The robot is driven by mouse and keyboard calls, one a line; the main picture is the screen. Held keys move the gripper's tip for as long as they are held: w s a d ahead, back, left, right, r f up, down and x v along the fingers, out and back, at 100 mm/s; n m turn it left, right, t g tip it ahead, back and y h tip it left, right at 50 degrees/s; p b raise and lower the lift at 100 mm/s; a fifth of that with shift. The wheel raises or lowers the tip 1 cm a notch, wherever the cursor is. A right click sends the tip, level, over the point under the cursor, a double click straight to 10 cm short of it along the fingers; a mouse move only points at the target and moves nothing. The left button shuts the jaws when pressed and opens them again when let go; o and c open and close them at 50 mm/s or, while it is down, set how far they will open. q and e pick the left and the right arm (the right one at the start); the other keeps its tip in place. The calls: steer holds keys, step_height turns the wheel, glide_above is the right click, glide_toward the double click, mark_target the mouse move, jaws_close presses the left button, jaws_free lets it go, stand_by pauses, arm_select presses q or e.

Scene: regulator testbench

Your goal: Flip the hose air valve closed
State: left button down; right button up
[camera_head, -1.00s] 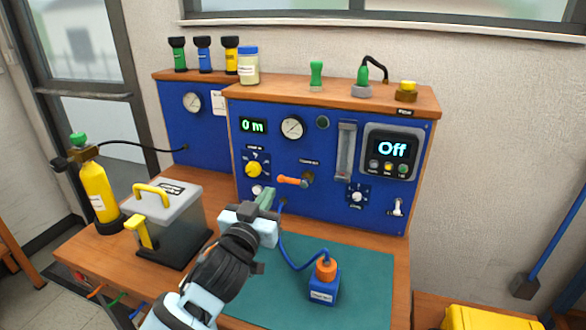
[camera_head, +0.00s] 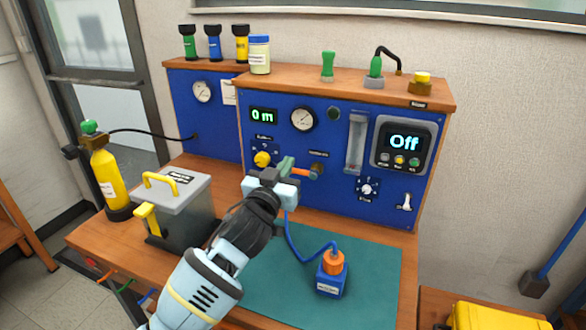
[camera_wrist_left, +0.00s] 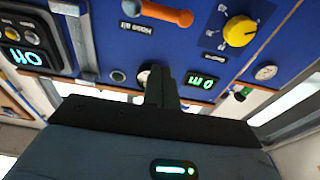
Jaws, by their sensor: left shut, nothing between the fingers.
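The hose air valve (camera_head: 318,168) is on the blue front panel. The lever also shows at the top of the left wrist view (camera_wrist_left: 165,12), beside an upside-down label that seems to read "Hose Air". My left gripper (camera_head: 286,164) is in front of the panel, just left of the lever, and hides its left end in the head view. The fingers are shut together and empty, as the left wrist view shows (camera_wrist_left: 162,88). I cannot tell whether they touch the lever. My right gripper is not in view.
A yellow knob (camera_head: 262,159) is left of the valve. A blue hose (camera_head: 294,240) runs down to a blue box (camera_head: 332,281) on the green mat (camera_head: 378,270). A grey case (camera_head: 176,215) stands left of my arm.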

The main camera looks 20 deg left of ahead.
mark_target(300, 172)
arm_select(q)
steer(key=w, duration=0.5)
steer(key=shift+d+r, duration=0.1)
steer(key=shift+r, duration=0.25)
step_height(300, 172, down, 2)
steer(key=shift+f, duration=0.15)
steer(key=shift+s+f+b, duration=0.25)
steer(key=shift+f+b, duration=0.1)
steer(key=shift+f, duration=0.45)
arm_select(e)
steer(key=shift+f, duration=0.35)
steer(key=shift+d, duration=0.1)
arm_select(q)
steer(key=shift+f+n, duration=0.15)
steer(key=shift+n, duration=0.25)
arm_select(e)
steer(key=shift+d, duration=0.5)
arm_select(q)
steer(key=shift+a+f, duration=0.1)
steer(key=shift+a, duration=0.1)
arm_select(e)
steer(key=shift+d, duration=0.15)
